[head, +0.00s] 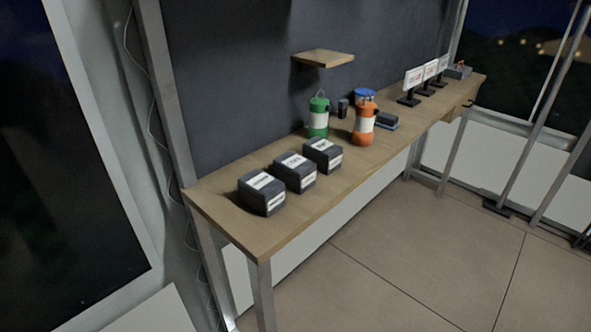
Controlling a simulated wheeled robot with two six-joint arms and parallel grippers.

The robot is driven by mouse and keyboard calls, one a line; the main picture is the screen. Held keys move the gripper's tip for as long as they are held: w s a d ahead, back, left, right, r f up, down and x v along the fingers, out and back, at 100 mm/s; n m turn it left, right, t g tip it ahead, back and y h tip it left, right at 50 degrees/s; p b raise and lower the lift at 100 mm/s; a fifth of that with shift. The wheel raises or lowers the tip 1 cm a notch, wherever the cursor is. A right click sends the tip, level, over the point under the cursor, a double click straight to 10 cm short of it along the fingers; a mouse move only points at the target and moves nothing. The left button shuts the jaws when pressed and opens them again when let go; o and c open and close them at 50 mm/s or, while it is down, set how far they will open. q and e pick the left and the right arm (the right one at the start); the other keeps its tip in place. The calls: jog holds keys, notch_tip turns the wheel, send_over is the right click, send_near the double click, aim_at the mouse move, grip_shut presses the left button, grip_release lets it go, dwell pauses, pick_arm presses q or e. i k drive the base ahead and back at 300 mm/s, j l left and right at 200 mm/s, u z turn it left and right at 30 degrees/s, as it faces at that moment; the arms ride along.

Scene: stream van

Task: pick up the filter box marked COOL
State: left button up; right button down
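Three dark grey filter boxes with white labels stand in a row on the near end of the wooden bench. They are the near box (261,194), the middle box (294,172) and the far box (322,155). Each has a label on its top and one on its front. The label print is too small to read for certain, so I cannot tell which box is marked COOL. Neither of my grippers shows in the head view.
The bench (226,205) runs along a dark wall panel. Beyond the boxes stand a green lantern (319,117), an orange lantern (363,124) and several small signs (413,79). A small shelf (323,58) juts out above. The tiled floor (400,255) before the bench is clear.

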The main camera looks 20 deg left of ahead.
aim_at(298, 174)
jog(key=i+l+u, duration=0.15)
jog(key=u, duration=0.75)
